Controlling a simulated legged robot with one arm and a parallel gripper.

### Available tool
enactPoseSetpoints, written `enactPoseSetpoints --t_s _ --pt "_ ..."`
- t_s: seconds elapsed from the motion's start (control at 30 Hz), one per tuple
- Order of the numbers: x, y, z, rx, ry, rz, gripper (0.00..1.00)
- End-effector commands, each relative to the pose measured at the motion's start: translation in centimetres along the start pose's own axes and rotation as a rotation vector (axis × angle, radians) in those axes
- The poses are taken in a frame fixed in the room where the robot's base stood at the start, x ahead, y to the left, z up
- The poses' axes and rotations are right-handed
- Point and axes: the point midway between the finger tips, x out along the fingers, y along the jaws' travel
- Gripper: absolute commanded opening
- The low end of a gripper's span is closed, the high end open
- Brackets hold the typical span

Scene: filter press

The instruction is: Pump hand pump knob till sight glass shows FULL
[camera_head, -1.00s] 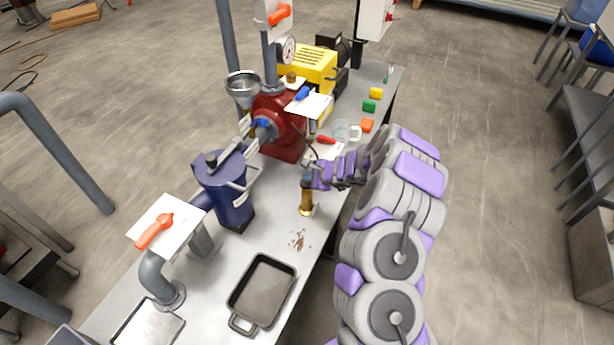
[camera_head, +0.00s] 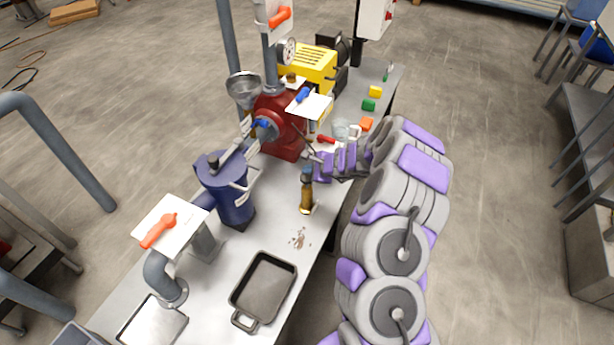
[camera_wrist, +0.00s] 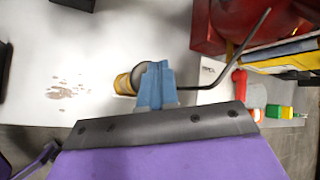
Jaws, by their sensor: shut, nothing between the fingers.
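The brass-coloured hand pump body (camera_head: 306,196) stands upright near the table's right edge; it also shows in the wrist view (camera_wrist: 123,84), seen from above. My gripper (camera_head: 307,176) is over the top of this pump, with purple parts just behind its blue fingers. In the wrist view the blue fingers (camera_wrist: 155,80) are together with nothing between them, overlapping the right side of the pump top. The knob is mostly hidden by the fingers, and I cannot tell whether they touch it. I cannot make out the sight glass reading.
A red pump housing (camera_head: 278,118), a blue vessel (camera_head: 228,195) and a black tray (camera_head: 262,288) share the table. A glass mug (camera_head: 343,129) and coloured blocks lie beyond my gripper. A thin bent rod (camera_wrist: 232,65) runs close by. Brownish spots mark the tabletop.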

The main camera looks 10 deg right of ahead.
Motion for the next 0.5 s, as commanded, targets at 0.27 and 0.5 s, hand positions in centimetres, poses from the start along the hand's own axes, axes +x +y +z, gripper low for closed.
enactPoseSetpoints --t_s 0.27,0.5 --pt "-0.9 -0.7 0.7 0.001 0.0 -0.001 0.0" --pt "-2.5 -1.8 1.8 -0.001 0.0 0.0 0.0"
